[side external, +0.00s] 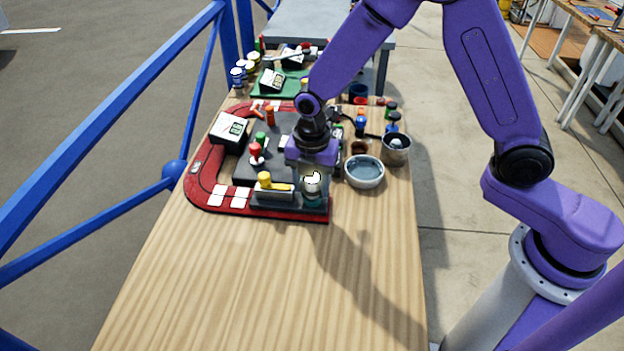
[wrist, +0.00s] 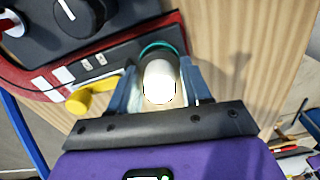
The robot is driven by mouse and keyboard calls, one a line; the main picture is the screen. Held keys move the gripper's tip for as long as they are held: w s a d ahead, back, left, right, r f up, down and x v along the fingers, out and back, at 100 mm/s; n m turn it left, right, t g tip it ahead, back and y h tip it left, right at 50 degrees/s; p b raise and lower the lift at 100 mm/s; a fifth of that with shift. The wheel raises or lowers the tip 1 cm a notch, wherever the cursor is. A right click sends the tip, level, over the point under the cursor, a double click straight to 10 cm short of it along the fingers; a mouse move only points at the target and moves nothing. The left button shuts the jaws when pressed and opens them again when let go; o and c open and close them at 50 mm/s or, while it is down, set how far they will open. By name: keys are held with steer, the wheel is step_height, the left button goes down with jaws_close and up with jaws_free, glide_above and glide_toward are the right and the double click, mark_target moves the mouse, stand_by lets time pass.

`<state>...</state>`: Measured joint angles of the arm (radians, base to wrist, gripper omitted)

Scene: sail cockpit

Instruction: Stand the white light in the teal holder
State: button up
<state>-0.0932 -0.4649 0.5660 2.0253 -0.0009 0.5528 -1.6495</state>
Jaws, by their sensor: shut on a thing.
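The white light (wrist: 160,80) is a rounded white piece between the two fingers of my gripper (wrist: 161,90), which is shut on it. In the side external view the white light (side external: 313,177) shows just below my purple gripper (side external: 312,186), above the teal holder (side external: 314,201) at the near right corner of the red-edged console. In the wrist view the teal rim of the holder (wrist: 157,46) curves just behind the light. The light and fingers hide most of the holder, so I cannot tell whether the light's base is inside it.
A yellow-topped lever (side external: 265,180) stands just left of the holder; it also shows in the wrist view (wrist: 79,101). A grey-white bowl (side external: 364,172) and a metal cup (side external: 396,148) stand to the right. The near part of the wooden table (side external: 260,290) is clear.

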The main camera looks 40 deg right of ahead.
steer(key=shift+f, duration=0.35)
steer(key=o, duration=0.8)
steer(key=shift+c, duration=0.2)
steer(key=shift+r, duration=5.55)
steer(key=s+d+r+m, duration=0.1)
steer(key=s+d+m, duration=0.5)
steer(key=s, duration=0.7)
steer(key=s+d+r+m, duration=0.2)
steer(key=s+d+m, duration=0.4)
steer(key=s, duration=0.7)
steer(key=shift+d+m, duration=0.4)
steer(key=shift+d, duration=0.6)
